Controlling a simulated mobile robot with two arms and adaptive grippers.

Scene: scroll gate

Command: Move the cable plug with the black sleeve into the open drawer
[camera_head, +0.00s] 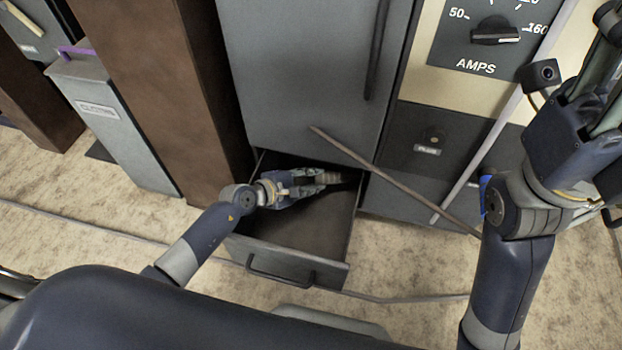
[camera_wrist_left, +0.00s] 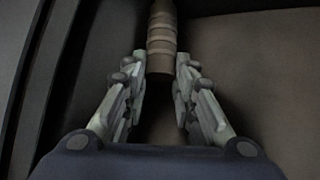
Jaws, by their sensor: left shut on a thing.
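The open drawer (camera_head: 312,228) is pulled out from the bottom of the grey cabinet, its handle facing me. My left gripper (camera_head: 325,177) is inside the drawer's outline, towards the back and the cabinet face. It is shut on the cable plug (camera_wrist_left: 161,40), a ribbed, dark brownish cylinder between the fingertips in the left wrist view. The plug's far end runs out of that view. Shadow hides whether the plug touches the drawer floor. My right arm stands at the right edge; its gripper (camera_head: 598,75) is partly cut off and its jaws cannot be judged.
The grey cabinet (camera_head: 300,70) rises behind the drawer. A thin brown rod (camera_head: 395,182) slants past the drawer's right back corner. A pale pole (camera_head: 490,140) leans at the right. A brown column (camera_head: 150,90) stands left. The front of the drawer is empty.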

